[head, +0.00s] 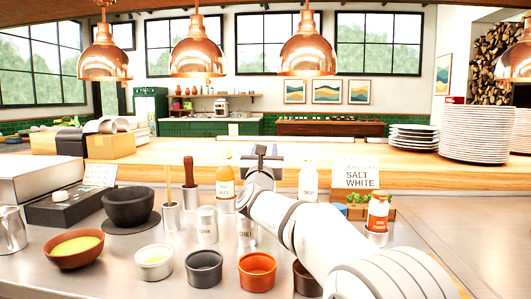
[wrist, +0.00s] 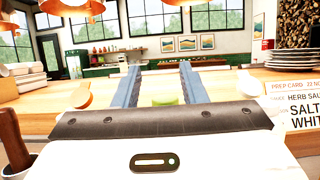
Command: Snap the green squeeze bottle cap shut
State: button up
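My gripper (head: 262,152) is raised over the back row of bottles, near the wooden ledge. In the wrist view its two blue-grey fingers (wrist: 160,68) are apart, with nothing held between them. A small part of a green top (wrist: 165,100) shows between and below the fingers, just above the gripper's dark front edge. Whether this cap is open or shut cannot be told. In the head view the green bottle is hidden behind my arm and gripper. An orange bottle (head: 225,188) stands to the left of my gripper and a white bottle (head: 308,183) to the right.
A prep card (head: 355,174) stands right of the white bottle, beside a red-orange shaker (head: 378,212). Shakers, a dark mortar (head: 129,208) and several small bowls, including an orange one (head: 257,272), fill the counter. Plate stacks (head: 475,135) stand on the ledge. Copper lamps (head: 307,55) hang above.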

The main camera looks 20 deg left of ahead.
jog(key=v, duration=0.7)
jog(key=shift+s+f+b, duration=0.15)
jog(key=shift+s+b, duration=0.2)
jog(key=shift+s, duration=0.05)
dwell(0.4)
